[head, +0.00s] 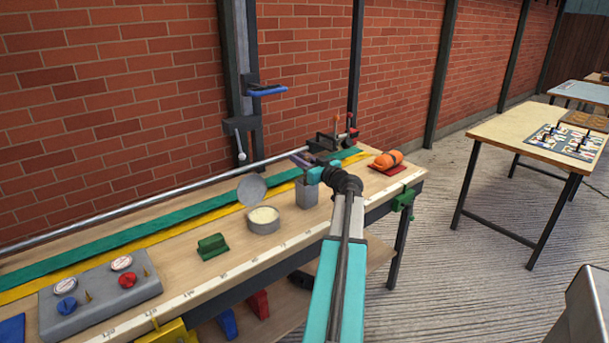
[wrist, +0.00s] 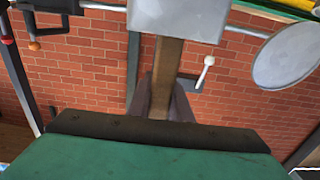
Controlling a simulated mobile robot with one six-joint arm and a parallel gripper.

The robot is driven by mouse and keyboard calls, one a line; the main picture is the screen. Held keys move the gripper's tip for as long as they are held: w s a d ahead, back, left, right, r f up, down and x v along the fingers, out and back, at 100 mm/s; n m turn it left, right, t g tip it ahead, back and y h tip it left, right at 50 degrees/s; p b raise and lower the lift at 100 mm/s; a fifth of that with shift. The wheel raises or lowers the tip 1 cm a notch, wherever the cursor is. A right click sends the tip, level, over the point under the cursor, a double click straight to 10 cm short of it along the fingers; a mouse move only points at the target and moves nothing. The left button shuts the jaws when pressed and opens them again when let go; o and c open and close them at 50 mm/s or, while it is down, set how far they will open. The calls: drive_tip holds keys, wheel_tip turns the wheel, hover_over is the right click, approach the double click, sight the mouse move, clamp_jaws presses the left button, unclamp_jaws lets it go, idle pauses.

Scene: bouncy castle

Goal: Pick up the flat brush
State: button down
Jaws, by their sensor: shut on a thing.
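The flat brush shows in the wrist view as a flat brown handle (wrist: 168,65), rising out of a grey square holder (wrist: 178,18). That view is upside down, so the holder is at its top. My gripper (wrist: 166,95) has its grey fingers shut on the handle. The brush's other end is hidden inside the holder. In the head view my gripper (head: 303,163) is just above the grey holder (head: 306,193) on the long wooden bench (head: 170,250). I cannot make out the brush clearly there.
A round tin (head: 263,226) with its lid (head: 251,189) raised stands left of the holder. A green block (head: 212,246) and grey gauge panel (head: 100,290) are further left. An orange roll (head: 386,160) lies to the right. A metal rail (head: 150,205) runs behind.

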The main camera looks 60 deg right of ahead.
drive_tip(key=shift+r, duration=0.15)
wheel_tip(320, 180, up, 18)
drive_tip(key=b, duration=0.1)
idle(0.6)
idle(0.4)
idle(0.3)
